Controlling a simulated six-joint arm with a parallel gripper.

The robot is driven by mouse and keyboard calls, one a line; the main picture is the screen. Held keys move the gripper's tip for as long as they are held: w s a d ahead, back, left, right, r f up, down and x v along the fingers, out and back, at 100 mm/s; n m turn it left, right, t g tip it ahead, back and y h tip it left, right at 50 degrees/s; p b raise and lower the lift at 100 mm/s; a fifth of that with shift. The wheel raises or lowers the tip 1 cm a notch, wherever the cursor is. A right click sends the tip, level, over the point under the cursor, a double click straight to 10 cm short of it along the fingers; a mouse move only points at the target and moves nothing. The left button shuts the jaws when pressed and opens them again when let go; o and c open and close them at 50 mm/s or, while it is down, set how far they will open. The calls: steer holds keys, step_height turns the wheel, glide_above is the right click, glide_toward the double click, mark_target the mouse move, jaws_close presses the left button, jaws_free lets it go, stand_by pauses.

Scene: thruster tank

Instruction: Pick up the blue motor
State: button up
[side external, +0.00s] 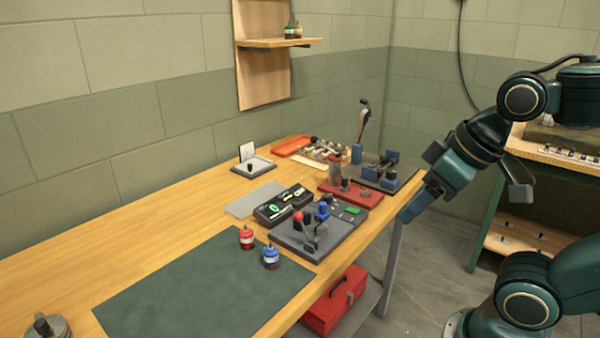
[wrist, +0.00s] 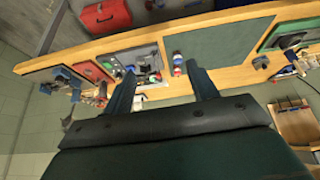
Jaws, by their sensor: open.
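In the wrist view the blue motor (wrist: 177,57) shows small, just above the red motor (wrist: 177,70) and between my two fingers in the picture. My gripper (wrist: 163,76) is open and empty. In the side view it is off the table's right edge, well away from the blue motor.
A grey fixture (side external: 318,238) with red and blue knobs stands right of the blue motor. Behind it are a black box (side external: 284,205) and a red fixture (side external: 350,193). A metal part (side external: 45,328) sits front left. A red toolbox (side external: 333,300) is below the table.

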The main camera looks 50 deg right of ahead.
steer(key=w+r+n+g, duration=0.1)
steer(key=w+r+n, duration=0.1)
steer(key=w+n, duration=0.35)
steer(key=n+g, duration=0.5)
steer(key=n, duration=0.7)
glide_above(270, 248)
step_height(270, 248, down, 13)
steer(key=shift+f, duration=0.1)
steer(key=shift+f, duration=4.25)
steer(key=shift+w+d+f, duration=0.1)
steer(key=shift+d+f, duration=0.05)
steer(key=shift+f, duration=2.45)
